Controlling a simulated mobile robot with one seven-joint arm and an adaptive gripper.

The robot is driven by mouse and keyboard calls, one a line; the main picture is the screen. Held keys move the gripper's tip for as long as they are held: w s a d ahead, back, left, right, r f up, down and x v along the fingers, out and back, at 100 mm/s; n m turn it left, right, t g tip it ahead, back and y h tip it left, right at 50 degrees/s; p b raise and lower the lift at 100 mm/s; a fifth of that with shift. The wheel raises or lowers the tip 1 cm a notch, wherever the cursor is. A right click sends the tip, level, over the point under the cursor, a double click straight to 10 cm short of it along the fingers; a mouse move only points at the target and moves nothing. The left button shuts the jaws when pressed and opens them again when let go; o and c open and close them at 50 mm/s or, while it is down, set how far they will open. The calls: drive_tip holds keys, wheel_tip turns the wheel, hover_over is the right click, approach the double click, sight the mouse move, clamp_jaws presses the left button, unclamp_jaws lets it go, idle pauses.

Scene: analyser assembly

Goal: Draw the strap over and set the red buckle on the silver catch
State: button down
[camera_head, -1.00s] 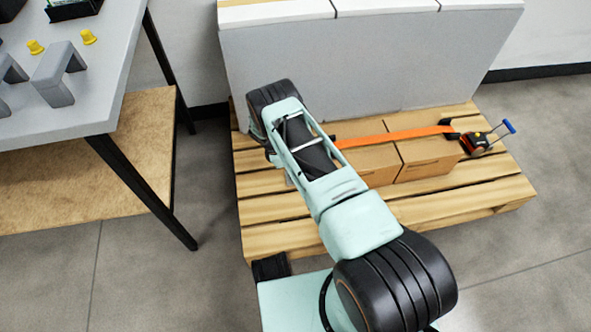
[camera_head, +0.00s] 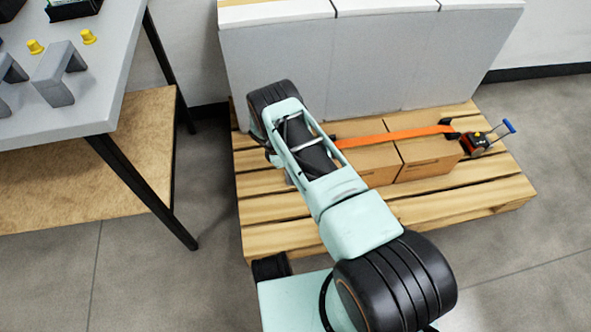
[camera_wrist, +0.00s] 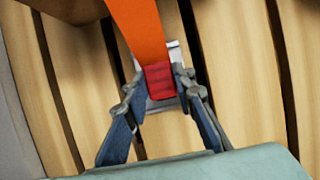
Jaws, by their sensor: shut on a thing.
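An orange strap (camera_head: 410,134) runs across the top of the cardboard boxes from the ratchet at the right to behind my arm. In the wrist view the strap (camera_wrist: 138,28) comes down to the red buckle (camera_wrist: 159,81). My gripper (camera_wrist: 158,92) is shut on the red buckle, with one finger on each side of it. The silver catch (camera_wrist: 174,52) shows as pale metal behind and around the buckle, low near the pallet slats. The buckle overlaps it, but I cannot tell whether it is seated. In the head view my arm hides the gripper, buckle and catch.
The boxes (camera_head: 428,158) stand on a wooden pallet (camera_head: 456,206) against a grey panel block (camera_head: 350,72). A ratchet with a blue handle (camera_head: 509,127) sits at the pallet's right edge. A grey table (camera_head: 100,75) stands at the left.

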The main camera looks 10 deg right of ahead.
drive_tip(key=shift+f, duration=0.3)
idle(0.5)
drive_tip(key=c, duration=1.5)
unclamp_jaws()
drive_tip(key=shift+c, duration=0.2)
drive_tip(key=shift+r+p, duration=2)
drive_tip(key=shift+r, duration=1.55)
